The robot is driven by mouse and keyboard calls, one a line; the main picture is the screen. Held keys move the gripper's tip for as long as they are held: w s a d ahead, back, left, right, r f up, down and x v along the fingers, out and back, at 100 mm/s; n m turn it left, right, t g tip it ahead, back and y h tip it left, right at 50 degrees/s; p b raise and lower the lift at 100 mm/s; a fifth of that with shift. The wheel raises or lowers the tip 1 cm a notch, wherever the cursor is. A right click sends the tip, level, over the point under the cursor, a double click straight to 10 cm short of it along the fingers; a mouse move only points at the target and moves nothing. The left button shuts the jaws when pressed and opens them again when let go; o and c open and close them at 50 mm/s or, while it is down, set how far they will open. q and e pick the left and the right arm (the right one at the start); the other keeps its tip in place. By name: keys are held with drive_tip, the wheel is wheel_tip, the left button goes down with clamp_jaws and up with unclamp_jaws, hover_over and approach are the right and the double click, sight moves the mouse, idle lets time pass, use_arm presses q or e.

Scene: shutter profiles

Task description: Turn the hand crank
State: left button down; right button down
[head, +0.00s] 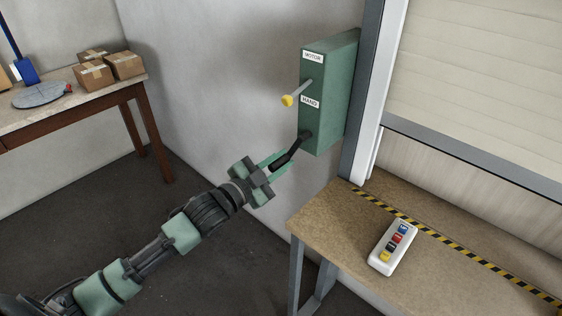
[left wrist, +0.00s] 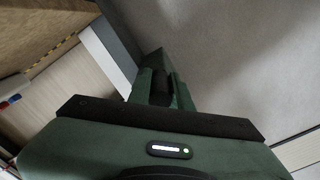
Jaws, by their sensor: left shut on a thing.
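The hand crank (head: 290,149) is a black arm with a dark grip on the lower part of a green box (head: 342,92) fixed to the wall. The box has labels MOTOR and HAND, and a lever with a yellow knob (head: 288,101) sticks out between them. My left gripper (head: 279,163) is shut on the crank's grip, left of and below the box. In the left wrist view the dark grip (left wrist: 161,85) shows between the green fingers; the rest of the crank is mostly hidden there. My right gripper is not in view.
A workbench (head: 335,215) stands at the right, below a partly raised shutter (head: 480,70), with a push-button box (head: 393,247) and a striped strip on it. A table with cartons (head: 108,68) is at the far left. The floor between is clear.

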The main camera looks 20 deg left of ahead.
sight(268, 171)
use_arm(q)
drive_tip(key=c, duration=1.3)
unclamp_jaws()
drive_tip(key=shift+b+v, duration=0.85)
drive_tip(key=shift+v, duration=3.05)
drive_tip(key=shift+r, duration=0.1)
